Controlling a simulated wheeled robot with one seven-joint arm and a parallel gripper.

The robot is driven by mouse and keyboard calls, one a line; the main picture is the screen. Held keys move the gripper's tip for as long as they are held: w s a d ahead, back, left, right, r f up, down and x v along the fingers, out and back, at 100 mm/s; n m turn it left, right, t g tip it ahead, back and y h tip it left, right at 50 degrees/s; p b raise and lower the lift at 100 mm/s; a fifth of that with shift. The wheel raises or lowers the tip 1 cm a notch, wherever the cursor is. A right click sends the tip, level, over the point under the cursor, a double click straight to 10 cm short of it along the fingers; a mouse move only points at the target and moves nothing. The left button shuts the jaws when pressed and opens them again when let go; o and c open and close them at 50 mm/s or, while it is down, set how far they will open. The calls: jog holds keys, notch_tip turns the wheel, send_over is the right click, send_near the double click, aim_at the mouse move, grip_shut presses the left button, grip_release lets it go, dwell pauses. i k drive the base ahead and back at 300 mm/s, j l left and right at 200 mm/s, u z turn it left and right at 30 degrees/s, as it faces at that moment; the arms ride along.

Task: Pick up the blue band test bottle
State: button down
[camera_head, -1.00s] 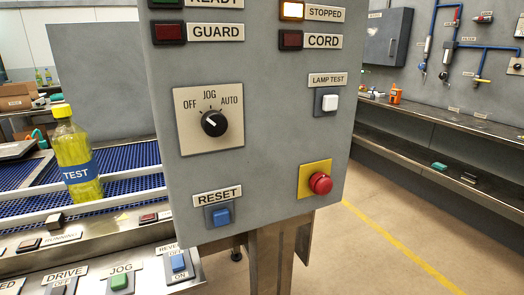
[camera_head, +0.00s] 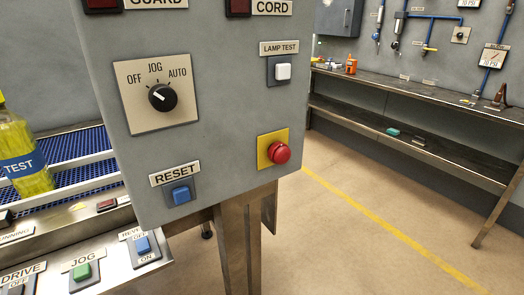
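The blue band test bottle (camera_head: 22,160) stands upright at the left edge of the head view, partly cut off by the frame. It holds yellow liquid and has a blue band marked TEST. It stands at the conveyor with the blue belt (camera_head: 80,153), near the metal rails. My gripper is not in view.
A grey control panel (camera_head: 215,130) on a metal post (camera_head: 240,235) stands close in front, right of the bottle. Below the bottle is a sloped button console (camera_head: 110,262). A workbench (camera_head: 420,105) runs along the right wall. Open floor (camera_head: 350,230) with a yellow line lies between.

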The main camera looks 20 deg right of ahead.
aim_at(22, 159)
jog(key=i+j, duration=0.15)
jog(key=i, duration=0.15)
jog(key=i+j, duration=0.15)
jog(key=i, duration=0.15)
jog(key=i+u, duration=0.1)
jog(key=u, duration=0.3)
jog(key=i+j+u, duration=0.1)
jog(key=u, duration=0.35)
jog(key=i+u, duration=0.2)
jog(key=u, duration=0.2)
